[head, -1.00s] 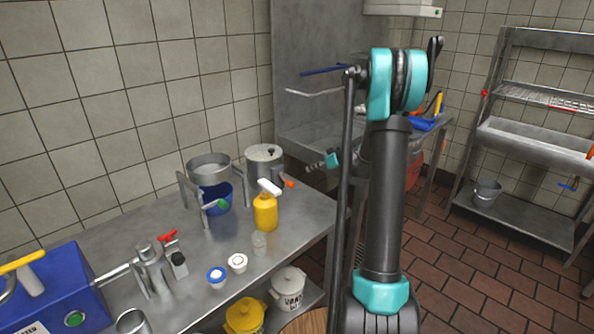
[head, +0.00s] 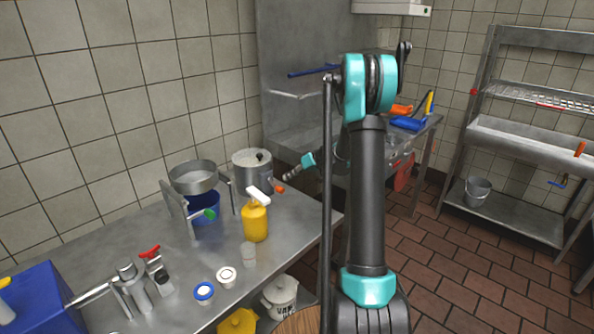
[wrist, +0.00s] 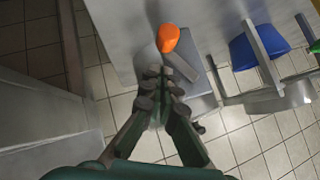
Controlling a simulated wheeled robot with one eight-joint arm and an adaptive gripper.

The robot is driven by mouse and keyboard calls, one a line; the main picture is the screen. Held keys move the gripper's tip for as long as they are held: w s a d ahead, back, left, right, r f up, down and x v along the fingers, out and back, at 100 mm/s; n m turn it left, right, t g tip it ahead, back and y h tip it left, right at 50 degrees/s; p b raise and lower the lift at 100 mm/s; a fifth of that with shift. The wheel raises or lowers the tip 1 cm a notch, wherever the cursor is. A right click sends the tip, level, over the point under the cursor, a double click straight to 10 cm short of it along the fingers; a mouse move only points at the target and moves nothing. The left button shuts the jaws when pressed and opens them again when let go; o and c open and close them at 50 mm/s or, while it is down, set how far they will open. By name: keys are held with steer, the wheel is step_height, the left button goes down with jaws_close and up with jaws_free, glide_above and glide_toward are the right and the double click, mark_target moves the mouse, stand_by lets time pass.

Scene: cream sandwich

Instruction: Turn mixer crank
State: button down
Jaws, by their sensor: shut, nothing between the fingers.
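No part is marked as the mixer crank, and I cannot tell for certain which one it is. A grey metal pot (head: 251,173) with a lid and a dark top knob stands at the back of the steel table. An orange handle (head: 280,189) sticks out low on its right side; an orange handle (wrist: 167,38) also shows in the wrist view, ahead of the fingertips. My gripper (head: 291,177) is just right of the pot, above the table's far edge. In the wrist view my gripper (wrist: 160,78) is shut and empty, apart from the orange handle.
A metal pan (head: 194,177) on a stand sits over a blue bucket (head: 203,208) with a green handle (head: 209,214). A yellow bottle (head: 255,221) stands in front of the pot. A blue box (head: 38,300) is at the left. The tiled floor (head: 440,270) at right is open.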

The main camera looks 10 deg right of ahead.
steer(key=shift+s+a+f, duration=0.2)
steer(key=shift+a+f, duration=0.05)
steer(key=shift+f, duration=0.4)
steer(key=shift+s+a+f, duration=0.2)
steer(key=shift+a+f, duration=0.05)
steer(key=shift+f, duration=0.35)
